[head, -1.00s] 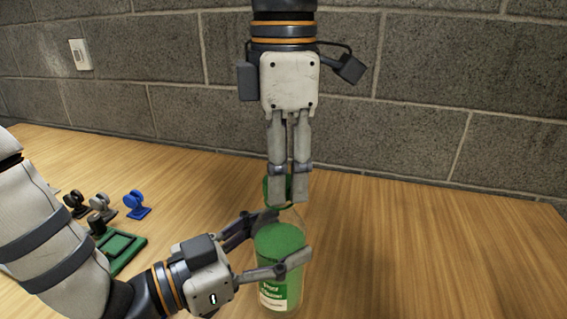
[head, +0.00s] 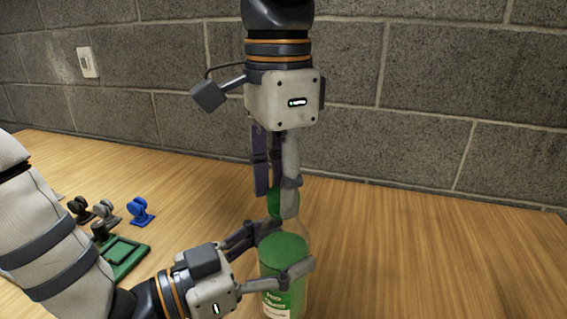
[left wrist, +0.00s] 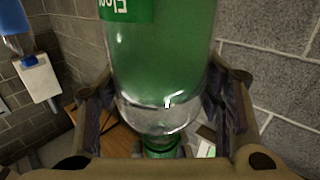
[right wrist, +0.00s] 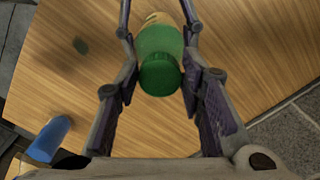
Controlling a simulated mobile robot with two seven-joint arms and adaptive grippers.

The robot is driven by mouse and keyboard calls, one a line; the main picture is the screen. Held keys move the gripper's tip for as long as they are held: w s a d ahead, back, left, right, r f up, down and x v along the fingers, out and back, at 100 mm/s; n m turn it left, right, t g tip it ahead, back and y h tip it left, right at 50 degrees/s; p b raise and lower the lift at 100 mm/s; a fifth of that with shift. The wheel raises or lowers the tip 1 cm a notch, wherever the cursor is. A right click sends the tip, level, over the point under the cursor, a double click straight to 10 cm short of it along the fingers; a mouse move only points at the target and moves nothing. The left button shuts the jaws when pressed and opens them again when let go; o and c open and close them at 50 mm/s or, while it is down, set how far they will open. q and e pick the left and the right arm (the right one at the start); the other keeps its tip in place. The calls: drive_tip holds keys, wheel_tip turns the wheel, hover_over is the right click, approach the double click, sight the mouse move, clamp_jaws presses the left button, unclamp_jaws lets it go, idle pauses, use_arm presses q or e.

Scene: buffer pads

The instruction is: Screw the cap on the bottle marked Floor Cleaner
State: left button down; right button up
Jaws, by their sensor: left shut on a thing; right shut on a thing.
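The clear bottle (head: 283,258) of green liquid stands upright on the table. Its green label reads "Floor" in the left wrist view (left wrist: 160,60). My left gripper (head: 290,247) is shut around the bottle's body from the left. The green cap (head: 275,204) is at the top of the bottle's neck; it also shows in the left wrist view (left wrist: 160,147) and in the right wrist view (right wrist: 160,76). My right gripper (head: 277,198) points straight down from above and is shut on the cap. Its finger partly hides the cap and neck, so the cap's seating cannot be told.
At the left of the wooden table (head: 430,250) lie a green tray-like part (head: 125,255), a blue caster-like part (head: 141,210) and several dark and grey ones. A block wall (head: 430,90) stands behind. The table's right side is clear.

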drive_tip(key=m, duration=0.6)
drive_tip(key=shift+w, duration=0.1)
drive_tip(key=o, duration=0.7)
drive_tip(key=shift+r, duration=2.25)
drive_tip(key=shift+c, duration=0.5)
